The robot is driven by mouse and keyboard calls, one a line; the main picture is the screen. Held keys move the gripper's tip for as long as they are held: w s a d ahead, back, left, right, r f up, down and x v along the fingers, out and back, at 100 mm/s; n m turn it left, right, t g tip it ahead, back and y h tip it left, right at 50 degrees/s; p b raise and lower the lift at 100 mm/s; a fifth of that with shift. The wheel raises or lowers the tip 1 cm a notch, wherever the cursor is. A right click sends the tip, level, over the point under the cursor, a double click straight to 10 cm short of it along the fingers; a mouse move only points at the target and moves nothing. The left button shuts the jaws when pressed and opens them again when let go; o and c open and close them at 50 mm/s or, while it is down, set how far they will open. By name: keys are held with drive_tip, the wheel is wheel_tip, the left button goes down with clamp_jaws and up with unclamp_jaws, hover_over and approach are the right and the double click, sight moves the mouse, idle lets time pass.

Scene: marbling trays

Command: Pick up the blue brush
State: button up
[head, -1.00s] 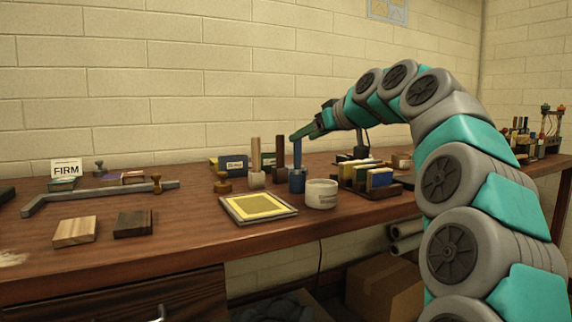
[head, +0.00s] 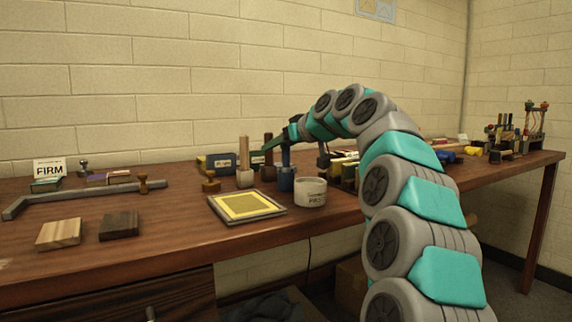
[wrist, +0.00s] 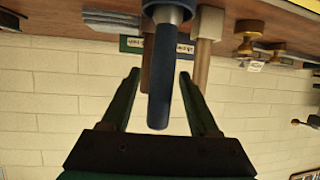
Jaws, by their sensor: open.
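The blue brush (head: 286,172) stands upright on the wooden table, its thick blue base below and its handle rising toward my gripper. My gripper (head: 276,141) is at the top of the handle in the head view. In the wrist view the blue brush (wrist: 160,85) has its handle reaching between the two dark green fingers of my open gripper (wrist: 160,78). Gaps show on both sides of the handle, so the fingers look apart from it.
A brush with a light wooden handle (head: 244,165) and a dark brown one (head: 268,160) stand close to the left. A white tub (head: 310,191) is just right. A yellow-screened frame (head: 275,211) lies in front. A FIRM sign (head: 49,168) stands far left.

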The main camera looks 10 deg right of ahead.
drive_tip(key=shift+c, duration=0.3)
clamp_jaws()
drive_tip(key=shift+r, duration=0.1)
